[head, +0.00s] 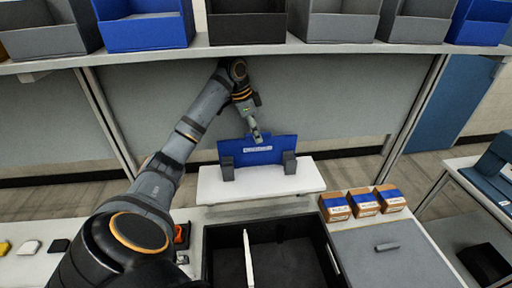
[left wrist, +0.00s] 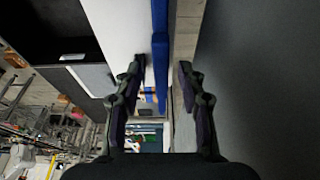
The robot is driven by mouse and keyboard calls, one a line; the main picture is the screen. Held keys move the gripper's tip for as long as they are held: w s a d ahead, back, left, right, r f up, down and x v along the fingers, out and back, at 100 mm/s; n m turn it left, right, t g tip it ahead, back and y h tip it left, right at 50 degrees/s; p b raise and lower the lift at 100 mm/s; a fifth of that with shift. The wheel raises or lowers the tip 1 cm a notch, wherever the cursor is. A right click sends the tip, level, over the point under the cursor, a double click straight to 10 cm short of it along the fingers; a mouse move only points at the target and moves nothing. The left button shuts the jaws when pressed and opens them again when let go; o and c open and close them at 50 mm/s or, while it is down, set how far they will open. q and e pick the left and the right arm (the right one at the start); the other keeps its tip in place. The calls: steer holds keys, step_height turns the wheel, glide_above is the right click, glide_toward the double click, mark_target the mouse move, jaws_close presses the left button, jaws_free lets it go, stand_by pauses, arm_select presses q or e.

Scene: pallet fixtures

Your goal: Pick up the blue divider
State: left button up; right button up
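The blue divider (head: 260,156) stands upright, leaning slightly, between two dark grey holders (head: 228,170) (head: 289,163) on a white platform (head: 310,176). It carries a white label facing the head camera. My left gripper (head: 257,136) is at the divider's top edge, near its middle. In the left wrist view, the two fingers of my left gripper (left wrist: 160,80) are spread apart, and the divider's blue edge (left wrist: 159,45) shows between them with gaps on both sides. I cannot see either finger touching it. My right gripper is not in view.
A black bin (head: 213,240) with a white partition (head: 248,258) stands in front of the platform. Several small boxes with blue tops (head: 364,202) sit at its right. A shelf (head: 200,50) with blue and grey bins runs above. A grey panel (head: 330,100) stands behind.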

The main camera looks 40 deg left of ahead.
mark_target(258, 151)
arm_select(q)
steer(key=shift+w+d+f, duration=0.15)
steer(key=shift+d+f, duration=0.05)
steer(key=shift+f, duration=0.15)
steer(key=p+x, duration=0.2)
steer(key=p, duration=0.1)
steer(key=shift+f, duration=0.2)
steer(key=shift+a+x, duration=0.2)
steer(key=shift+x, duration=0.9)
steer(key=shift+w+d+f, duration=0.1)
steer(key=shift+w+f, duration=0.05)
steer(key=shift+f, duration=0.05)
jaws_close()
